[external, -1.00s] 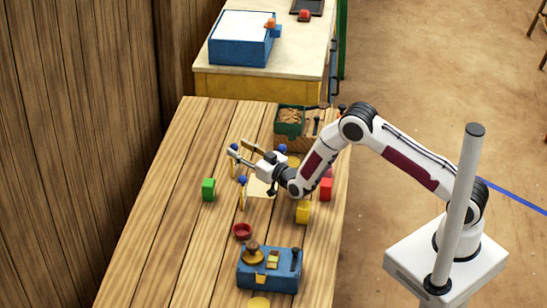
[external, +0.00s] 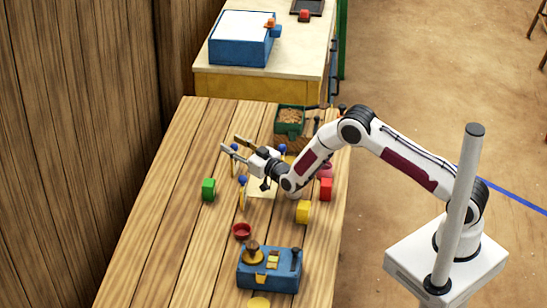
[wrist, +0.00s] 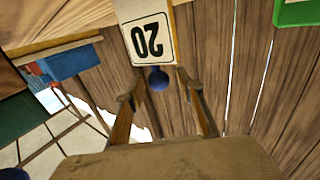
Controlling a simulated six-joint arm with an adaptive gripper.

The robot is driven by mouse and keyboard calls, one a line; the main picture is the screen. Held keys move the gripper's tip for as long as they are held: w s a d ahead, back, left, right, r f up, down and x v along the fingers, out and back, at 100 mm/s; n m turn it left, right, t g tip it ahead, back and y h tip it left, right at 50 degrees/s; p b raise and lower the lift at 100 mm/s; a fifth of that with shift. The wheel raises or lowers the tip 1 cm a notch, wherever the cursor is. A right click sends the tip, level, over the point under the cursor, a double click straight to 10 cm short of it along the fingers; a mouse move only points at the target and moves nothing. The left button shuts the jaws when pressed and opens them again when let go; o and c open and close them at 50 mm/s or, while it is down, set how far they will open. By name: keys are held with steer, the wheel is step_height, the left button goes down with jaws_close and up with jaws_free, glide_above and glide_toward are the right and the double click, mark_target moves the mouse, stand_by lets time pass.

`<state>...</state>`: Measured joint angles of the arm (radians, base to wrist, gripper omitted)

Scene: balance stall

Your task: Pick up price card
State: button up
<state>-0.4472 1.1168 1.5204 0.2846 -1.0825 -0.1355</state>
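The price card, a white card with a black "20" (wrist: 151,40), shows upside down at the top of the wrist view, with a blue ball (wrist: 158,76) just below it. My gripper (wrist: 160,88) is open, its two fingers apart on either side of the ball, and nothing is held between them. In the external view my gripper (external: 230,142) reaches left over the wooden table, beside a yellow post with a blue ball (external: 234,147). The card's number cannot be read in the external view. Whether a finger touches the post or ball cannot be told.
A green block (external: 208,189), red block (external: 326,189), yellow block (external: 303,211), red bowl (external: 242,231) and blue scale (external: 268,270) stand on the table. Another blue-topped post (external: 242,181) and a flat cream sheet (external: 263,188) lie close below my gripper. A green container (external: 289,121) is behind.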

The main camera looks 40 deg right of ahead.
steer(key=c, duration=1)
steer(key=shift+c, duration=0.2)
steer(key=shift+r, duration=0.1)
steer(key=shift+r, duration=4.9)
